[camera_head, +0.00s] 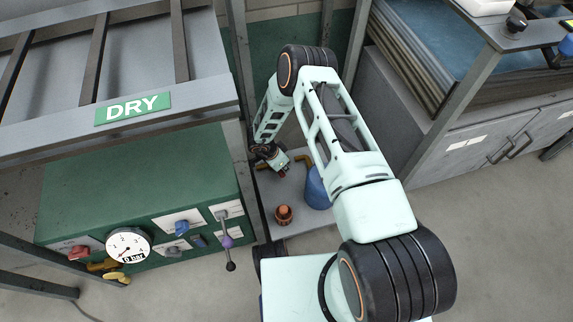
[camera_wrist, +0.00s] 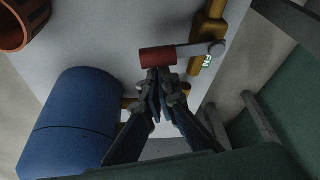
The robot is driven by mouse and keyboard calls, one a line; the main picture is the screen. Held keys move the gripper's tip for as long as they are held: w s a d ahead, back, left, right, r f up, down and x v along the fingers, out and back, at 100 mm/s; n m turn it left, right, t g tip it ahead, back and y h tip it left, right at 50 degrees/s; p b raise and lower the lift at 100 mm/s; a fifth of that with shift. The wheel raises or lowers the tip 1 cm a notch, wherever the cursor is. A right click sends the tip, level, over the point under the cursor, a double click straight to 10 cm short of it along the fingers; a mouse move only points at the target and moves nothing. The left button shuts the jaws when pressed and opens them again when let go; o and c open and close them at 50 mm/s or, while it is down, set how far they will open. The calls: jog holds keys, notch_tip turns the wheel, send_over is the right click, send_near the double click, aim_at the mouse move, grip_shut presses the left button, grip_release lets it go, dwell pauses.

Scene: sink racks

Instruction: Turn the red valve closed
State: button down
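A red lever handle (camera_wrist: 158,57) shows in the wrist view, its thin arm running right to a pivot on a yellow pipe (camera_wrist: 210,35). Part of a green-white label is by the pivot. My gripper (camera_wrist: 162,78) has its two fingers drawn together, with the tips right at the handle's lower edge. I cannot tell whether they touch or pinch it. Another red valve knob (camera_head: 78,252) is on the green panel, left of the gauge.
A blue cylinder (camera_wrist: 70,125) stands close to my gripper; it also shows in the head view (camera_head: 317,190). An orange-brown pot (camera_head: 284,215) is on the shelf (camera_head: 262,195). The DRY rack (camera_head: 133,107) is at left. A gauge (camera_head: 128,245) reads about 0 bar.

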jog(key=shift+s+a, duration=0.5)
jog(key=shift+a, duration=0.45)
jog(key=w+d+r+p, duration=0.1)
jog(key=d+r+p, duration=0.1)
jog(key=d, duration=0.2)
notch_tip(320, 180, up, 8)
jog(key=p, duration=0.3)
send_over(283, 172)
jog(key=shift+w+r, duration=0.15)
